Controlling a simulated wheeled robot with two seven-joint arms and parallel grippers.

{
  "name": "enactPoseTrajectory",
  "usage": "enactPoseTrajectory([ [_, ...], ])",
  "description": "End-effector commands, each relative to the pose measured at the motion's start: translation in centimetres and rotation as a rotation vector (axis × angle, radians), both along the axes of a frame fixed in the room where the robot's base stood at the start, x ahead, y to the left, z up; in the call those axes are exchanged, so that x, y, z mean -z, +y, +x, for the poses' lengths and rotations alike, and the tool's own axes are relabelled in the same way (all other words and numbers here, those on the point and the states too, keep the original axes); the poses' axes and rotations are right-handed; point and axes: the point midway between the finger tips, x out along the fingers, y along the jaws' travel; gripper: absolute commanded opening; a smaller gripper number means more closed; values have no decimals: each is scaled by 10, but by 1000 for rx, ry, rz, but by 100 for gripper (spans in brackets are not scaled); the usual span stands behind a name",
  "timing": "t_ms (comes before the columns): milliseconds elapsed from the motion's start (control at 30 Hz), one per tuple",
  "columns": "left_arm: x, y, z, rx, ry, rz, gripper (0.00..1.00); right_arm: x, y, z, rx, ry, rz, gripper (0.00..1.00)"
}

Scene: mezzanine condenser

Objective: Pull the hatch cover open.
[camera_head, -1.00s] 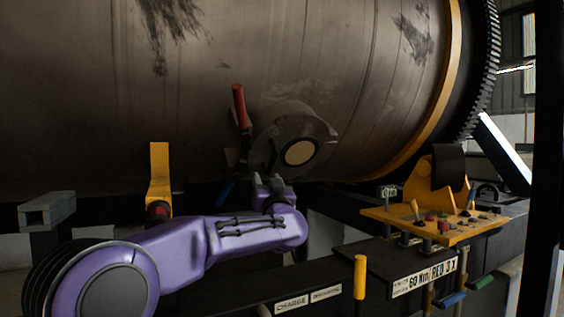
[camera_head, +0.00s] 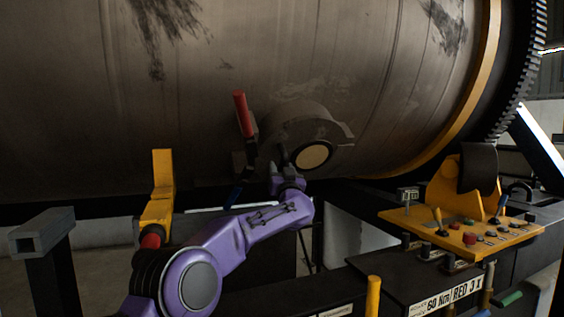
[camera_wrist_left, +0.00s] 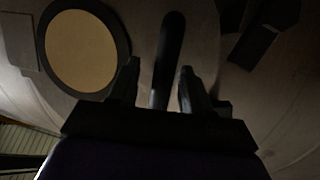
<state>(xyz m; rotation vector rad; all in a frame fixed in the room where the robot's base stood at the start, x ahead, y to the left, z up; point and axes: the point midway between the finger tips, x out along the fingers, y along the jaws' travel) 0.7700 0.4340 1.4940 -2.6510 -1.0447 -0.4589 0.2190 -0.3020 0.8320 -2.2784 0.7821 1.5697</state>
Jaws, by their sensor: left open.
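The round grey hatch cover (camera_head: 297,124) sits on the big drum's side, with a tan disc (camera_head: 313,155) in its middle. It looks closed against the drum. My left gripper (camera_head: 282,168) is at the cover's lower left edge, its fingers pointing up. In the left wrist view the tan disc (camera_wrist_left: 82,50) is left of my fingers. A dark bar (camera_wrist_left: 170,45), which looks like a handle, reaches down between the two open fingers (camera_wrist_left: 159,85). I cannot tell whether they touch it. My right gripper is not in view.
A red-gripped lever (camera_head: 242,115) stands just left of the cover, with a blue-ended lever (camera_head: 237,192) below. A yellow bracket (camera_head: 162,185) is farther left. A yellow control panel (camera_head: 465,235) with knobs and a yellow post (camera_head: 373,295) stand to the right.

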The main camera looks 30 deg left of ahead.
Motion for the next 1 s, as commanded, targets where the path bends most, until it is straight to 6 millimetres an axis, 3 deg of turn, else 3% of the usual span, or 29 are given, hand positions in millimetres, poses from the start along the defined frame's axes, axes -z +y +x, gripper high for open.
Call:
enactPoseTrajectory([
  [233, -1, -5, 1, 3, -2, 2, 48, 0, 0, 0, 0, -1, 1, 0],
  [367, -2, -6, 1, 3, -3, 2, 6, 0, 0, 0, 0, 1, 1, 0],
  [400, -3, -6, 1, 2, -4, 3, 0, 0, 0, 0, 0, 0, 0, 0],
  [1000, 3, -12, -10, -27, -23, -7, 0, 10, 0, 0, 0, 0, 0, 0],
])
